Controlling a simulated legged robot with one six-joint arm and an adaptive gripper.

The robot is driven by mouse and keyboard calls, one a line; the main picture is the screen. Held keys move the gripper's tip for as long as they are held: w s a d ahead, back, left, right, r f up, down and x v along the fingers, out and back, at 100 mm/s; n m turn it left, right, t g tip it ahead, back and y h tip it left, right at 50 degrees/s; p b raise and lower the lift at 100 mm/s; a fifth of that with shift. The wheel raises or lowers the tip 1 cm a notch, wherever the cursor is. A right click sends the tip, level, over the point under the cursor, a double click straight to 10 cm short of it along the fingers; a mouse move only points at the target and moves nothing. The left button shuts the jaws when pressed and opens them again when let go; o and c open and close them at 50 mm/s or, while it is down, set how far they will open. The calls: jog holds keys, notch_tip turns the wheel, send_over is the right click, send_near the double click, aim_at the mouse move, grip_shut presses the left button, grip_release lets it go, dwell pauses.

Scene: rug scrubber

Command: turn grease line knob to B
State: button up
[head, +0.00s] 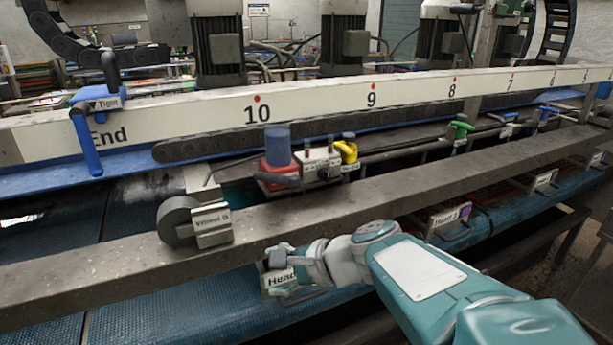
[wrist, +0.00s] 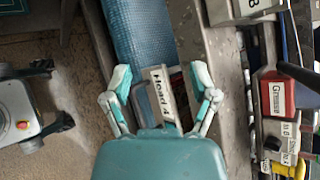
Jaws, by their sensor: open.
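The red grease box (head: 280,172) has a blue cylinder (head: 278,146) on top and a dark handle at its front. Its "Grease" label shows in the wrist view on the red box (wrist: 277,97) at the right. Beside it is a silver block (head: 318,163) with a small label and dark knobs on top; it also shows in the wrist view (wrist: 283,135). The label's small print and the knob's setting are too small to read. My gripper (wrist: 161,74) is open and empty, over the "Head 4" plate and apart from the grease unit, below the grey beam in the head view.
The long grey beam (head: 370,196) runs between my gripper and the grease unit. A "Wheel B" block (head: 212,227) with a round wheel sits on it. A yellow knob (head: 347,151) is right of the silver block. The "Head 4" plate (wrist: 161,94) lies between my fingers.

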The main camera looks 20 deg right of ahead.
jog(key=w+d+r+m+t, duration=0.2)
jog(key=w+d+m+t, duration=0.3)
jog(key=w+d+m, duration=0.3)
jog(key=m+t+h, duration=0.5)
jog(key=m+h, duration=0.1)
jog(key=m, duration=0.6)
send_near(327, 182)
jog(key=w, duration=0.3)
jog(key=w+r, duration=0.1)
jog(key=w, duration=0.6)
jog(key=shift+w+a+r, duration=0.2)
jog(key=shift+w+a, duration=0.05)
jog(key=shift+a, duration=0.05)
grip_shut()
